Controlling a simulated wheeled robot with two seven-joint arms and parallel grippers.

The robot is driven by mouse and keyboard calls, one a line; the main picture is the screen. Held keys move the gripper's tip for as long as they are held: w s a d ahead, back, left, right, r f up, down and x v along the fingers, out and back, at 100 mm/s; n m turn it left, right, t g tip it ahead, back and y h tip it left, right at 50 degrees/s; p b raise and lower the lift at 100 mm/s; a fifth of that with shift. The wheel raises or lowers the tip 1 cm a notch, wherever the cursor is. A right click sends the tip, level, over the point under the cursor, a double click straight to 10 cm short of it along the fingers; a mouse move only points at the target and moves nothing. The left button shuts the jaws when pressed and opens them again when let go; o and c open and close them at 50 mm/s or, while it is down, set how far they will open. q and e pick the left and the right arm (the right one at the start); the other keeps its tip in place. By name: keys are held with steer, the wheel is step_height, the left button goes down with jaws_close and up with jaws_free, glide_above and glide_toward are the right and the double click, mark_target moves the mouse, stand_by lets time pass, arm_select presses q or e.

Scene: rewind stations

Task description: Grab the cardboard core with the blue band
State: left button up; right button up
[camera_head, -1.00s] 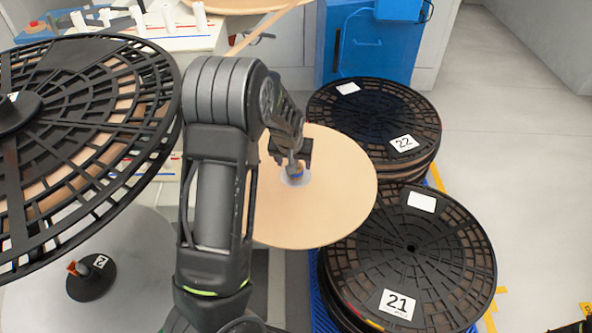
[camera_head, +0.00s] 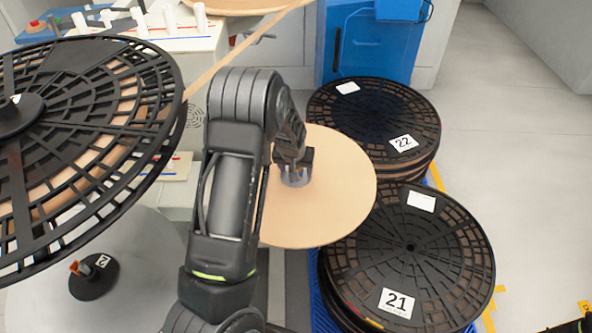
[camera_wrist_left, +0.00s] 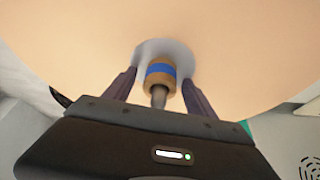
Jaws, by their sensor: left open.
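The cardboard core with the blue band (camera_wrist_left: 160,70) shows in the left wrist view, tan with a blue stripe around it. It stands on a pale round hub in the middle of a tan disc (camera_head: 335,205), with a grey pin at its near end. My left gripper (camera_wrist_left: 159,80) is open, with one finger on each side of the core and a visible gap to each. In the head view the left gripper (camera_head: 295,172) is over the disc's middle and hides the core.
Black reels marked 22 (camera_head: 375,115) and 21 (camera_head: 440,265) are stacked right of the disc. A large black reel (camera_head: 150,75) stands at the left above a small black stand (camera_head: 92,285). A blue cabinet (camera_head: 370,55) is behind. Open floor lies at right.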

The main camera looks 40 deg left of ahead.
arm_select(q)
jaws_close()
stand_by(0.8)
steer(key=shift+r, duration=0.15)
step_height(320, 180, up, 10)
steer(key=shift+f+b, duration=0.1)
steer(key=shift+b, duration=0.45)
stand_by(0.3)
